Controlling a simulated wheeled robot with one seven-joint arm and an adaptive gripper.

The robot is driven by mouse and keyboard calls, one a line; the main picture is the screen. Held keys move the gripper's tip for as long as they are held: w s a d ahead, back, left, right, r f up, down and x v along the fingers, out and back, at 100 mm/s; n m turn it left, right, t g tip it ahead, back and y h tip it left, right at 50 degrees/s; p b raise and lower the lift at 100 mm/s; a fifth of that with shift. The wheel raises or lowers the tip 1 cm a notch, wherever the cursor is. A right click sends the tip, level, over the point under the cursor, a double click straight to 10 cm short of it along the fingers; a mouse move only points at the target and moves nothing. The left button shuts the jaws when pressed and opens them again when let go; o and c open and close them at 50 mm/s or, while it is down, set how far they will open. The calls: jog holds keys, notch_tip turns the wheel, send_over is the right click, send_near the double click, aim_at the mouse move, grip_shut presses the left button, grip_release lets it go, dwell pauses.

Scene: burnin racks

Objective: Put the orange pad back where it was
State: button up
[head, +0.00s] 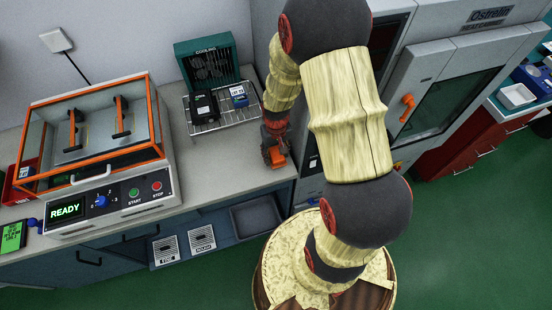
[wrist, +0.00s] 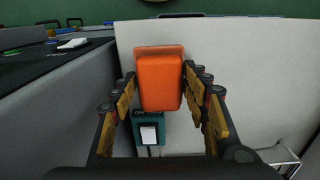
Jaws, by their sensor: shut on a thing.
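The orange pad (wrist: 160,80) is in the middle of the wrist view, between the two fingers of my gripper (wrist: 160,92). The fingers are closed on its sides. In the head view, my gripper (head: 273,138) points down near the right end of the counter, in front of the wire rack and beside the tall cabinet. A bit of the orange pad (head: 276,156) shows at its tip. I cannot tell its exact height above the counter. The spot the pad came from cannot be told from these frames.
A wire rack (head: 222,126) on the counter holds a black device (head: 203,106) and a blue device (head: 239,96), with a teal cooling unit (head: 208,64) behind. An orange-framed tester (head: 100,140) reading READY stands left. Counter (head: 215,165) between them is clear. A tall cabinet (head: 450,90) stands right.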

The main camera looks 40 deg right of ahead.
jog(key=shift+w+f+b, duration=0.2)
jog(key=shift+f+b, duration=0.2)
jog(key=shift+f, duration=1.3)
jog(key=shift+f, duration=0.1)
jog(key=o, duration=1)
jog(key=shift+o, duration=0.5)
notch_tip(320, 180, up, 12)
jog(key=shift+f+p, duration=0.1)
jog(key=shift+p, duration=1.15)
notch_tip(320, 180, up, 11)
jog(key=a+t, duration=0.2)
jog(key=a, duration=0.1)
notch_tip(320, 180, up, 8)
jog(key=n+t, duration=0.1)
jog(key=n, duration=0.1)
send_over(276, 159)
jog(key=a, duration=0.5)
jog(key=s+a+r+t, duration=0.1)
jog(key=s+a+r, duration=0.1)
jog(key=s+r, duration=0.3)
jog(key=s+a+r+n+t, duration=0.1)
jog(key=s+a+r, duration=0.2)
jog(key=s+r, duration=0.2)
jog(key=shift+a+r+t, duration=0.3)
jog(key=shift+r, duration=0.25)
